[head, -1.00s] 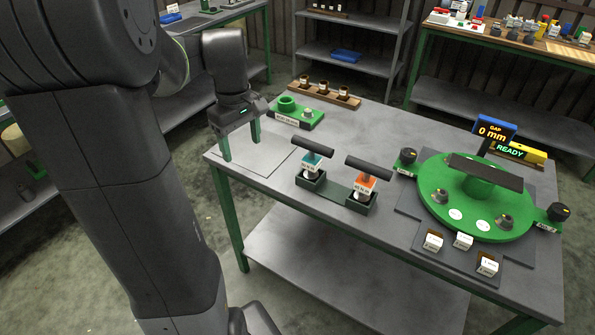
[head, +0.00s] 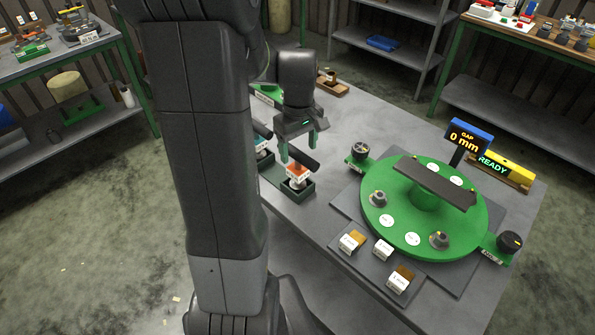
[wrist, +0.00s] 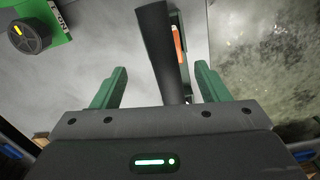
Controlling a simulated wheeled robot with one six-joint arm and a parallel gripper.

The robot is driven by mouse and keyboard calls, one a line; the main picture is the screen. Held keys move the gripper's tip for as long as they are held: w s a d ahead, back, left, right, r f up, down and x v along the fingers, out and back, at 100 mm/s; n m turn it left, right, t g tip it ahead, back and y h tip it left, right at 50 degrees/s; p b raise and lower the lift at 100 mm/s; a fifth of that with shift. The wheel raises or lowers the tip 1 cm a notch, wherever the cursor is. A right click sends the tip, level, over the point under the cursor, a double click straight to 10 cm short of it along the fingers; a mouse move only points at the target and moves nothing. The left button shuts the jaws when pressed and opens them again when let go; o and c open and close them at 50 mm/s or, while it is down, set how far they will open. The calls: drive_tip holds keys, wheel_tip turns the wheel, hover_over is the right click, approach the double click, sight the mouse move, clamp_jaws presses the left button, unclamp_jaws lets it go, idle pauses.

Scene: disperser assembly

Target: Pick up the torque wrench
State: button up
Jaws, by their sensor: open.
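The labels are too small to read, so I cannot tell which is the torque wrench. My gripper (head: 298,149) is open, pointing down at the orange tool's handle. In the wrist view, the black handle (wrist: 157,45) runs lengthwise between the two green fingers (wrist: 157,82), apart from both. An orange patch (wrist: 177,45) shows beside it.
To the right is a round green fixture (head: 375,215) with a black bar on top and knobs at its sides. White-labelled blocks (head: 382,250) sit in front of it. Bare tabletop (head: 375,125) lies behind the tools.

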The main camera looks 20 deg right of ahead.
sight(298, 167)
drive_tip(key=f, duration=0.4)
drive_tip(key=shift+s+a+f+p, duration=0.15)
drive_tip(key=shift+s+a+p, duration=0.15)
drive_tip(key=shift+s+p, duration=0.1)
drive_tip(key=shift+f, duration=0.55)
drive_tip(key=shift+w+r, duration=0.1)
drive_tip(key=c, duration=1.4)
